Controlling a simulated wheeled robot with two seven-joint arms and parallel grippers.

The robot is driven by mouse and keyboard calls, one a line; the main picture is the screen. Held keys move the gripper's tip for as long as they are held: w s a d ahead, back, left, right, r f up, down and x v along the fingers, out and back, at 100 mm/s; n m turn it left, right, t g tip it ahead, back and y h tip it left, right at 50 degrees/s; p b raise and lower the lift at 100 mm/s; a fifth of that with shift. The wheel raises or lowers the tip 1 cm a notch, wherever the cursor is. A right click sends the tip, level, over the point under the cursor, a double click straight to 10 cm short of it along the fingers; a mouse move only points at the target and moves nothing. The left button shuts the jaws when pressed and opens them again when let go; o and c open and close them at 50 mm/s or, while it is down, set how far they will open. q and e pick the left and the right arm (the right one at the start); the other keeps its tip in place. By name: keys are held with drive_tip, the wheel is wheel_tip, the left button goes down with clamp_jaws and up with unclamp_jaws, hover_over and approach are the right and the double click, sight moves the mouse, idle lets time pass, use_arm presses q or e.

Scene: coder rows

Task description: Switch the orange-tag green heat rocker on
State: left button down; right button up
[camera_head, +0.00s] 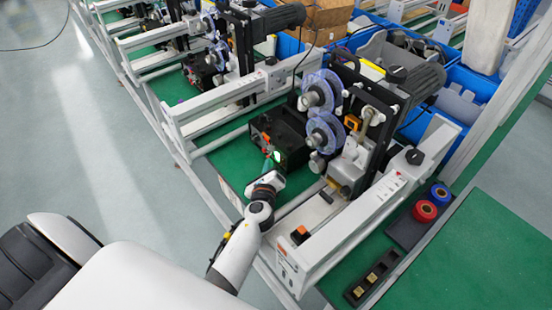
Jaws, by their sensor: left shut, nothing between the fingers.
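A black control box (287,141) stands on the green bench behind the white rail. A small orange tag (266,139) shows on its front left. A bright green lit spot, which looks like the green heat rocker (276,156), shows low on the same front. My left gripper (268,166) is shut and empty, with its tip close in front of the box, just below and left of the green spot. I cannot tell whether it touches the rocker, or which way the rocker is tilted. Part of the box's lower front is hidden by the gripper. My right gripper is not in view.
The coder machine with clear blue reels (324,131) stands right of the box. White rails (350,232) run along the bench. A black holder with a red roll (425,211) and a blue roll (440,193) is at right. Similar stations stand behind. The floor at left is clear.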

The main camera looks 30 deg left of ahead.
use_arm(q)
drive_tip(key=shift+s, duration=0.1)
drive_tip(key=shift+s+a+r+p, duration=0.2)
drive_tip(key=shift+s+a, duration=0.1)
drive_tip(key=shift+s, duration=0.4)
drive_tip(key=shift+s+a+r+p, duration=0.15)
drive_tip(key=shift+s+a, duration=0.15)
drive_tip(key=shift+s, duration=0.35)
drive_tip(key=shift+s+a+r+p, duration=0.1)
drive_tip(key=shift+s+a+p, duration=0.15)
drive_tip(key=shift+s, duration=0.45)
drive_tip(key=shift+s+a, duration=0.15)
drive_tip(key=shift+s, duration=0.05)
